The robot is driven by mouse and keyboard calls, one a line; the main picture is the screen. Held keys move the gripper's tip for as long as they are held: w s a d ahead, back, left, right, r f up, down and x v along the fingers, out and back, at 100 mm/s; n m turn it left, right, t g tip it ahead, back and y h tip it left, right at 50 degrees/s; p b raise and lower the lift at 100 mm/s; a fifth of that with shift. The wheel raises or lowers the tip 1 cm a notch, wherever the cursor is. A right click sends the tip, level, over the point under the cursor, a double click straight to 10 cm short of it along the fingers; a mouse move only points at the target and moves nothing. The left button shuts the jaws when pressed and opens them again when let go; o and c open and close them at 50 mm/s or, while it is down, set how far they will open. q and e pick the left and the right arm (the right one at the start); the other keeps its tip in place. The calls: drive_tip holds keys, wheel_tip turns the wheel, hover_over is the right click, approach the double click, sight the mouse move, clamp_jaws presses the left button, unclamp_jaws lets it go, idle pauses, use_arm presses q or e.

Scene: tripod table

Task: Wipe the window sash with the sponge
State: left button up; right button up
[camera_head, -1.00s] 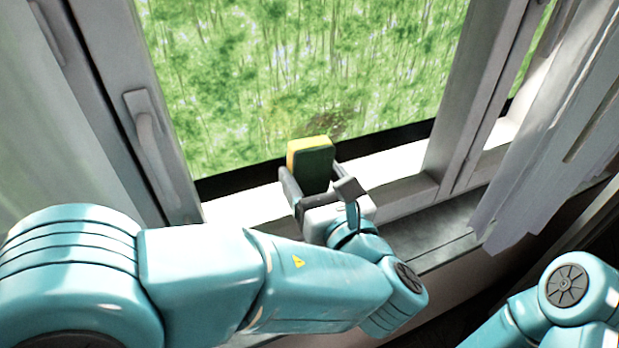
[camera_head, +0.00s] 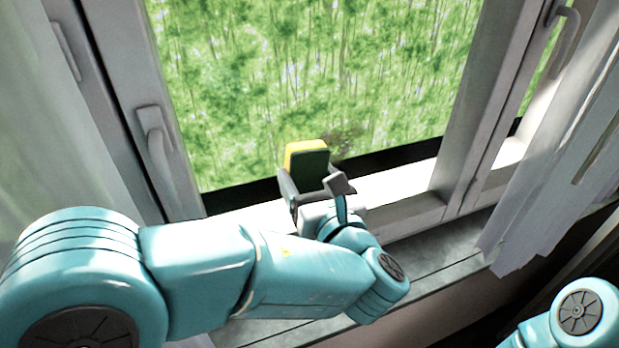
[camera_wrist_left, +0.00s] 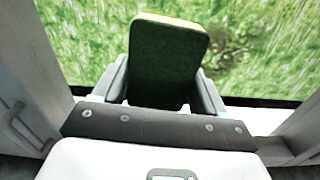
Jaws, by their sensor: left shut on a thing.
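A yellow sponge with a dark green face (camera_head: 308,168) is upright between the fingers of my left gripper (camera_head: 314,186), which is shut on it. The sponge also shows in the left wrist view (camera_wrist_left: 167,60), between the fingers of my left gripper (camera_wrist_left: 165,85). It is in front of the lower part of the window pane (camera_head: 310,80). I cannot tell whether it touches the glass. A brownish smudge (camera_head: 346,141) shows just right of the sponge. The window sash (camera_head: 410,210) frames the pane in pale grey. My right gripper is out of view.
A window handle (camera_head: 155,140) juts from the left frame, and another handle (camera_head: 567,30) is at the upper right. Grey curtains hang at the left (camera_head: 25,110) and right (camera_head: 555,150). A grey sill (camera_head: 440,255) runs below the sash.

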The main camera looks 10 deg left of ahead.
use_arm(q)
drive_tip(key=shift+x, duration=0.95)
drive_tip(key=shift+d, duration=0.1)
